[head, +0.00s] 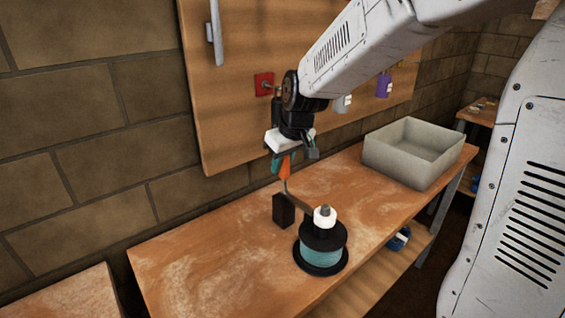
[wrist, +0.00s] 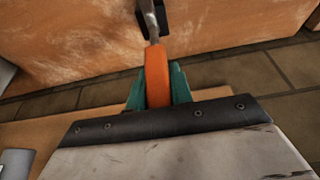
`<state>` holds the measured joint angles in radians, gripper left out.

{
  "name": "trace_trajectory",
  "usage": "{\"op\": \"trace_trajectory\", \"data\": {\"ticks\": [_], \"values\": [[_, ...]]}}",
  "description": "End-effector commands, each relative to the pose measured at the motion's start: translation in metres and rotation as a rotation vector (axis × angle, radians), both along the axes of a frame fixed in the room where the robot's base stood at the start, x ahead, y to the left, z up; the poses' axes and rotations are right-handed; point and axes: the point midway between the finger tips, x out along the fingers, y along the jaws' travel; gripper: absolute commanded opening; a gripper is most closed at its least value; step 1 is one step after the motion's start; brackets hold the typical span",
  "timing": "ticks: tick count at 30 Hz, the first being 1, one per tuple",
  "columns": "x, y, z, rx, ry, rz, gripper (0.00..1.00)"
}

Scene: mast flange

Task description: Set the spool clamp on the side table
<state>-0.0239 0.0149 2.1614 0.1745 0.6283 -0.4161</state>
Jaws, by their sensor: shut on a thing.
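My gripper (head: 282,162) is shut on the orange handle, which stands roughly upright. In the wrist view the handle (wrist: 157,75) lies between teal fingers (wrist: 155,92).
A grey open bin (head: 418,170) stands at the table's right end. A wooden pegboard (head: 225,130) on the wall behind holds a red plate (head: 264,84) and a purple item (head: 383,86). The table's left part is clear.

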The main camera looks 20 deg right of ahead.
Motion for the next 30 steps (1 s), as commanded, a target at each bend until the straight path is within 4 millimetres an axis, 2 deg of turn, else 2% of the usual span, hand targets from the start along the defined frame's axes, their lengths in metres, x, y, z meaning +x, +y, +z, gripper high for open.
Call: {"op": "trace_trajectory", "data": {"ticks": [9, 20, 21, 23, 30], "values": [[0.02, 0.007, -0.005, -0.065, 0.201, 0.001, 0.0], [0.022, 0.008, -0.004, -0.074, 0.221, -0.002, 0.0], [0.022, 0.008, -0.004, -0.074, 0.221, -0.002, 0.3], [0.022, 0.008, -0.005, -0.074, 0.221, -0.002, 0.44], [0.021, 0.007, -0.005, -0.074, 0.223, -0.002, 0.44]]}}
